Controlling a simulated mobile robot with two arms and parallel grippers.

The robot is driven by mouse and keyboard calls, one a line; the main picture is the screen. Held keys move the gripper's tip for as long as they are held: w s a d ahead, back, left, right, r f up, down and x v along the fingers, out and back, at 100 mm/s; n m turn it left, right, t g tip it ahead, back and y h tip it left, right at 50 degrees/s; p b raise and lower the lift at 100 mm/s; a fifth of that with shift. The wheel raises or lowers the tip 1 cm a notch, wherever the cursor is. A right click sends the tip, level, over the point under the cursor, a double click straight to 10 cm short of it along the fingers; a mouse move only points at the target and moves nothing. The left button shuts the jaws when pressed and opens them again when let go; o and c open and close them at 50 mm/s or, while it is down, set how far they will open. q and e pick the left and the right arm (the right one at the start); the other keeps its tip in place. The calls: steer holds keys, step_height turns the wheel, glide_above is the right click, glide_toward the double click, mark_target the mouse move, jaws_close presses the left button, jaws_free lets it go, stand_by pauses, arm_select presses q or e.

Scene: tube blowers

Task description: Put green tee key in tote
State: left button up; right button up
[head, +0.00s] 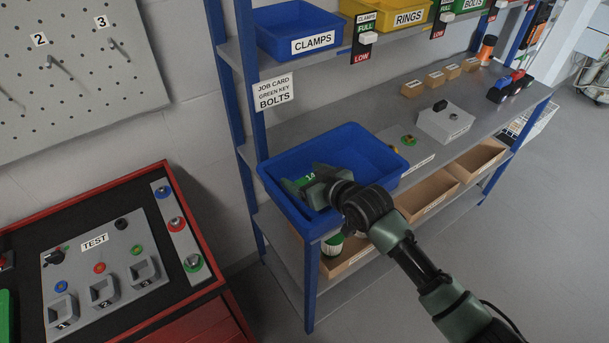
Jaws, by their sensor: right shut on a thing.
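The blue tote (368,150) stands on the shelf unit's middle shelf, open at the top. My right gripper (308,188) reaches in from the right and is inside the tote's outline, low over its near left part. It is shut on the green tee key (306,180), of which a green piece with a white "14" shows between the fingers. The rest of the key is hidden by the gripper, and I cannot tell whether it touches the tote floor. My left gripper is out of view.
A job card (273,93) reading "green key bolts" hangs on the blue post. Blue clamps bin (297,30) and yellow rings bin (395,15) sit above. A red-edged test bench (95,240) is at left.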

steer(key=o, duration=1.5)
steer(key=shift+f, duration=0.1)
steer(key=shift+r, duration=0.2)
steer(key=v, duration=1.2)
